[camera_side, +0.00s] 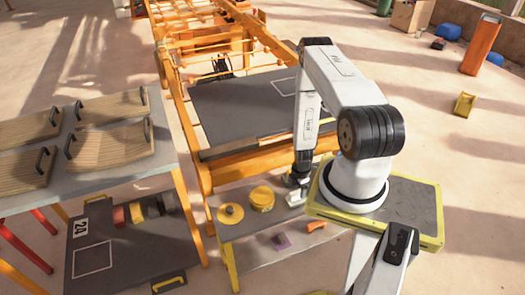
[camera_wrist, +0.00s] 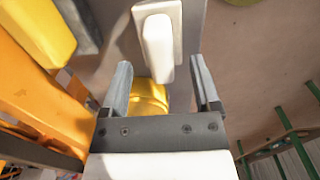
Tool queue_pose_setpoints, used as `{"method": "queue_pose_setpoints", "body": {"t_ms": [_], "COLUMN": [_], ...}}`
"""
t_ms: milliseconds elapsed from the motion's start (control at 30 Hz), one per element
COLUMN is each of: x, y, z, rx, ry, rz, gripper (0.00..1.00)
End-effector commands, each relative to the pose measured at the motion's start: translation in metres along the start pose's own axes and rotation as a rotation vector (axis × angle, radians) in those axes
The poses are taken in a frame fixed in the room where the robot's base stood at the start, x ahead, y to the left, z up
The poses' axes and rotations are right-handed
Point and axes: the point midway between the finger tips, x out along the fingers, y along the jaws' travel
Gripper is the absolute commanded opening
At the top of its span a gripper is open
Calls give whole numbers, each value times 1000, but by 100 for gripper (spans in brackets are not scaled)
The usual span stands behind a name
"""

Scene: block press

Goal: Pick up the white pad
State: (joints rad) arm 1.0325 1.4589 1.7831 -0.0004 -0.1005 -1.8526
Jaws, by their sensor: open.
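The white pad (camera_wrist: 172,14) shows at the top middle of the wrist view as a pale plate with a raised, rounded white grip on it. In the side view a small part of it (camera_side: 294,199) shows on the low grey table, just under my gripper (camera_side: 297,180). My gripper (camera_wrist: 160,62) is open and points down. In the wrist view its two dark fingers stand left and right of the lower end of the white grip, with a gap on each side. Nothing is held. I cannot tell the exact height of the fingertips over the pad.
A yellow round tin (camera_side: 261,198) and a yellow disc (camera_side: 231,214) stand left of the pad. A purple piece (camera_side: 281,241) and an orange piece (camera_side: 316,226) lie in front. The orange frame (camera_side: 250,165) rises close behind my gripper.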

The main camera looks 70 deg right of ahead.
Motion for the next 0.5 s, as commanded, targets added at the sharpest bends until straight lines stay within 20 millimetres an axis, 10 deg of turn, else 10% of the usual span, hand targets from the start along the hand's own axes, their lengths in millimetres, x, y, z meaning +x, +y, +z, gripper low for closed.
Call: {"method": "queue_pose_setpoints", "body": {"t_ms": [500], "x": [39], "y": [0], "z": [0], "rx": [0], "ry": [0], "rz": [0], "gripper": [79]}}
